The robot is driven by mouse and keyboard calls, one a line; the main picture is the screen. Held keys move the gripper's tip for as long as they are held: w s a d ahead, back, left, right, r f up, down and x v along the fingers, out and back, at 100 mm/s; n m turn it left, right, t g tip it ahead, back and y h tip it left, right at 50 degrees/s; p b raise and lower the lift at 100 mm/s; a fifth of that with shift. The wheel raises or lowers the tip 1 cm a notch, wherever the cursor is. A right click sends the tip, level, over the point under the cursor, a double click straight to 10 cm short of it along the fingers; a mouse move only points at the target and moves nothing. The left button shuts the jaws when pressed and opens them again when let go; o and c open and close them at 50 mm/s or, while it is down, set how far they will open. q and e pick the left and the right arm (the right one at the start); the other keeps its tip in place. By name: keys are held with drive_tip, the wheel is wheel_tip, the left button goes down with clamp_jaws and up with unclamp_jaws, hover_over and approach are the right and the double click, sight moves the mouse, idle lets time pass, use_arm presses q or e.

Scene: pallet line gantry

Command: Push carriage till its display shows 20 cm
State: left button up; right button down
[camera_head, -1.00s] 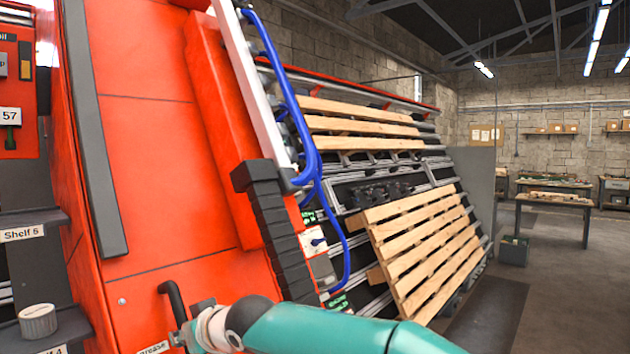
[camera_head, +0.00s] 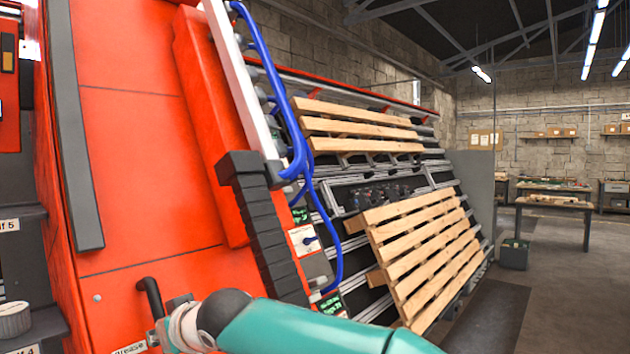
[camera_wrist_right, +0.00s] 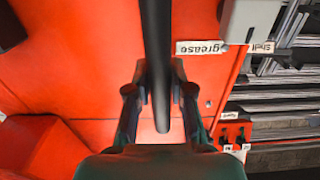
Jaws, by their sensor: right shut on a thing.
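The carriage (camera_head: 140,150) is a tall, tilted orange-red panel filling the left of the head view. A black bar handle (camera_head: 150,298) stands out low on it; it also shows in the right wrist view (camera_wrist_right: 155,40). My right gripper (camera_head: 165,318) is shut on this handle, with one finger on each side of it in the right wrist view (camera_wrist_right: 153,90). A small dark display with green text (camera_head: 330,304) sits beside the carriage's lower edge; its figures are too small to read. My left gripper is not in view.
Wooden pallets (camera_head: 425,255) lean on the sloped rack right of the carriage. Blue hoses (camera_head: 283,90) hang along its edge. Shelves (camera_head: 25,250) stand at the left edge. Open floor (camera_head: 560,290) and a workbench (camera_head: 553,203) lie to the right.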

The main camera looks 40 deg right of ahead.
drive_tip(key=shift+s+a+f+b, duration=0.15)
drive_tip(key=shift+a+b, duration=0.45)
drive_tip(key=shift+a, duration=0.7)
drive_tip(key=shift+s+a+f+b, duration=0.1)
drive_tip(key=shift+a+b, duration=0.45)
drive_tip(key=shift+a, duration=0.75)
drive_tip(key=shift+r, duration=0.1)
drive_tip(key=c, duration=0.6)
unclamp_jaws()
drive_tip(key=shift+r, duration=0.15)
drive_tip(key=shift+o, duration=0.2)
drive_tip(key=b, duration=0.1)
approach(126, 350)
drive_tip(key=shift+r+v, duration=0.2)
drive_tip(key=shift+v, duration=2.35)
drive_tip(key=shift+w, duration=0.1)
